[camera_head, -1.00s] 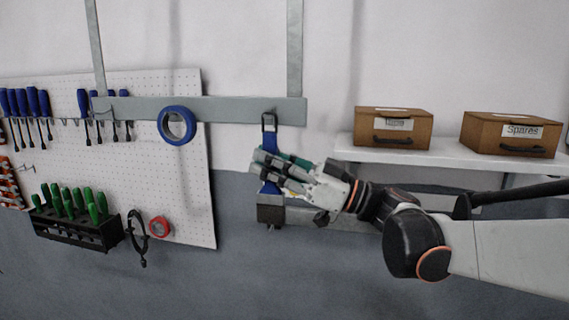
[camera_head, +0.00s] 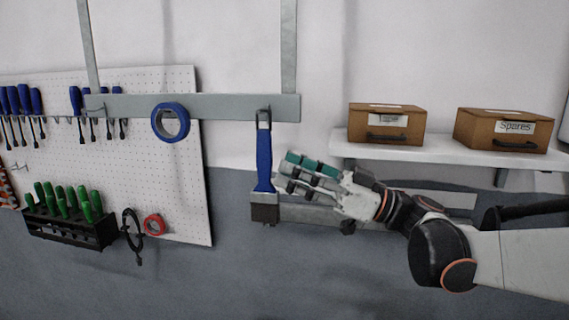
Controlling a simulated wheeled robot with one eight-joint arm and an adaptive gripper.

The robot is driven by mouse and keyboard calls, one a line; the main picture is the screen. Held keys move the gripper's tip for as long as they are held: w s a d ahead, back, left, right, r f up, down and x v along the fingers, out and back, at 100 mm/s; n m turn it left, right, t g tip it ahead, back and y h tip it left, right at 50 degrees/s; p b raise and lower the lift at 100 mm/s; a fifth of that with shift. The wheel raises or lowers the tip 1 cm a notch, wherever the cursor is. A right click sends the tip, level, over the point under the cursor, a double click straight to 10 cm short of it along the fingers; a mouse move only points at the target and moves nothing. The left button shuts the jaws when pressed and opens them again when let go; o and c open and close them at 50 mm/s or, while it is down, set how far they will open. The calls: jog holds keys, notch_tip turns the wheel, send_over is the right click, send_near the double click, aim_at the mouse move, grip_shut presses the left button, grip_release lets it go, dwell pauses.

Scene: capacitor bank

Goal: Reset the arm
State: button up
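My gripper (camera_head: 290,173) reaches in from the right at the middle of the view. Its fingers are spread apart and nothing shows between them. A blue-handled brush (camera_head: 264,160) with a dark lower end hangs upright from a hook on the grey metal rail (camera_head: 225,107). The brush is just left of my fingertips. The fingertips look close to it, and I cannot tell whether any touches it.
A white pegboard (camera_head: 170,200) with blue screwdrivers, a rack of green-handled tools (camera_head: 70,218) and tape rolls is at left. A blue tape roll (camera_head: 171,123) hangs from the rail. A shelf (camera_head: 430,150) with two brown boxes (camera_head: 387,124) is at right.

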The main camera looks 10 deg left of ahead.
jog(key=v, duration=0.5)
jog(key=s+f+m+t+h+b, duration=0.1)
jog(key=s+f+m+h+b, duration=0.15)
jog(key=f+b, duration=0.45)
jog(key=s+d+f+m+t+h+b, duration=0.1)
jog(key=s+f+m+h+b, duration=0.2)
jog(key=f, duration=0.9)
jog(key=s+f+m+h+b, duration=0.2)
jog(key=f+m+h+b, duration=0.25)
jog(key=f, duration=0.45)
jog(key=s+d+f+m+t+h+b, duration=0.1)
jog(key=s+d+f+m+h+b, duration=0.2)
jog(key=d+f+b, duration=0.4)
jog(key=s+d+f+m+t+h+b, duration=0.2)
jog(key=d+f+h+b, duration=0.6)
jog(key=f, duration=1.1)
jog(key=s+d+m, duration=0.2)
jog(key=s+d, duration=0.1)
jog(key=d, duration=0.1)
jog(key=shift+s+d+h, duration=0.2)
jog(key=shift+s+h, duration=0.05)
jog(key=shift+h, duration=0.05)
jog(key=shift+d+f, duration=0.1)
